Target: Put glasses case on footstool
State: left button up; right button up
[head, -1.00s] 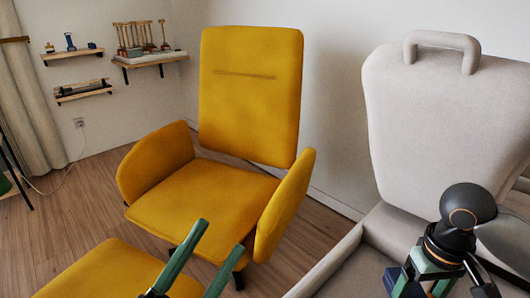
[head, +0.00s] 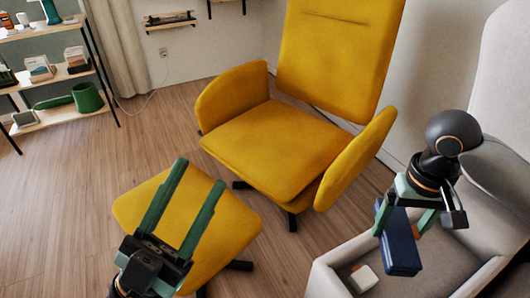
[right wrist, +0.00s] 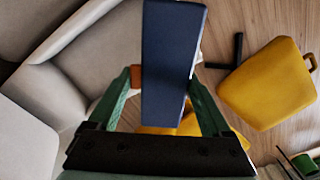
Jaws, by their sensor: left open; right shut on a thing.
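The dark blue glasses case (head: 402,246) is held in my right gripper (head: 408,215), above the grey seat at the right of the head view. In the right wrist view the case (right wrist: 173,65) stands between the two green fingers of the right gripper (right wrist: 165,85), which is shut on it. The yellow footstool (head: 225,235) is at the lower left of the head view, its top bare where visible. My left gripper (head: 190,185) is open and empty, and in the picture it covers part of the footstool.
A yellow armchair (head: 275,140) stands behind the footstool. A grey seat (head: 440,265) is at the right, with a small white item (head: 363,278) on it. A shelf unit (head: 60,75) stands at the far left. Wooden floor (head: 60,200) is clear left of the footstool.

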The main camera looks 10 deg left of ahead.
aim_at(167, 218)
jog(key=j+u, duration=0.15)
jog(key=u, duration=0.3)
jog(key=j+u, duration=0.15)
jog(key=u, duration=0.3)
jog(key=i+j, duration=0.2)
jog(key=j, duration=0.15)
jog(key=i+j, duration=0.15)
jog(key=j, duration=0.2)
jog(key=i+j, duration=0.4)
jog(key=j, duration=0.25)
